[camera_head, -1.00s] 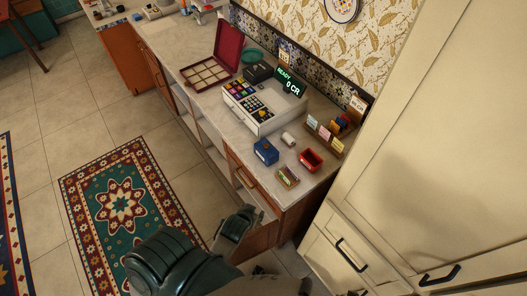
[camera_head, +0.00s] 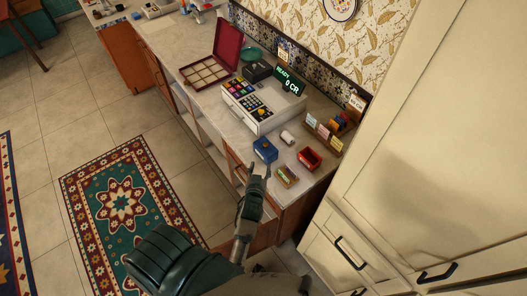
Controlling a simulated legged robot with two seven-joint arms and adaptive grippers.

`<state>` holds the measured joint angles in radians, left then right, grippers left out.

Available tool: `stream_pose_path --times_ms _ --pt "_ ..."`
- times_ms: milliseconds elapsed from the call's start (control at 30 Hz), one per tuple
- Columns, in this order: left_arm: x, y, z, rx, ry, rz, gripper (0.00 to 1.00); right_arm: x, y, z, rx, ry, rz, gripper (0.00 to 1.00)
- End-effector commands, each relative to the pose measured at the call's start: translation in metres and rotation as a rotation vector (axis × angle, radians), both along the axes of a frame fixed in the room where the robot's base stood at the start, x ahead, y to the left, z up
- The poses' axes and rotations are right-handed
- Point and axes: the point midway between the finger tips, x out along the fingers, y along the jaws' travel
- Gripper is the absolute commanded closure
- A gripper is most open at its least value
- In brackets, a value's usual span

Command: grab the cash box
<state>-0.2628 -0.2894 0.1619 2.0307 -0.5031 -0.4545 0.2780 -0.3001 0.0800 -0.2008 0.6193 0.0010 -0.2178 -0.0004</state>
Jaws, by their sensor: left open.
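A small blue box (camera_head: 265,150), which looks like the cash box, stands near the front edge of the counter. It has a small orange-yellow detail on top. My left gripper (camera_head: 259,171) is open, with its fingers pointing up the picture just below the blue box. It holds nothing, and I cannot tell whether a fingertip touches the box. The lower part of the box is close behind the fingertips. My right gripper is not in view.
A small box of packets (camera_head: 287,175) and a red tray (camera_head: 309,159) stand close right of the gripper. A white roll (camera_head: 288,137), the cash register (camera_head: 262,106) and a card rack (camera_head: 325,132) are behind. The tall cream cabinet (camera_head: 430,150) borders the right.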

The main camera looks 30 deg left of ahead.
Motion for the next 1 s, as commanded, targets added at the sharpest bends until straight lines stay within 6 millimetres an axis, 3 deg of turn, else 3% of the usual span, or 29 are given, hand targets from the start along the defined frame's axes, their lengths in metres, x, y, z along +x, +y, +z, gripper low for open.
stream_pose_path --times_ms 100,300,567,733,1000 --pt "0.028 0.009 -0.007 0.003 0.0 -0.002 0.47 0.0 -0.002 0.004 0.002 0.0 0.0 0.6" --pt "0.063 0.025 -0.02 0.002 0.001 -0.001 0.47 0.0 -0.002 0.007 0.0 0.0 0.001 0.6" --pt "0.081 0.039 -0.027 -0.003 0.001 0.0 0.47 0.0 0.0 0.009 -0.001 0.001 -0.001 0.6" --pt "0.103 0.053 -0.035 -0.002 0.001 0.0 0.47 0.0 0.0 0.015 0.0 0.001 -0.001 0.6" --pt "0.119 0.055 -0.042 -0.001 0.003 -0.001 0.47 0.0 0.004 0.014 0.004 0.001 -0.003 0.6"
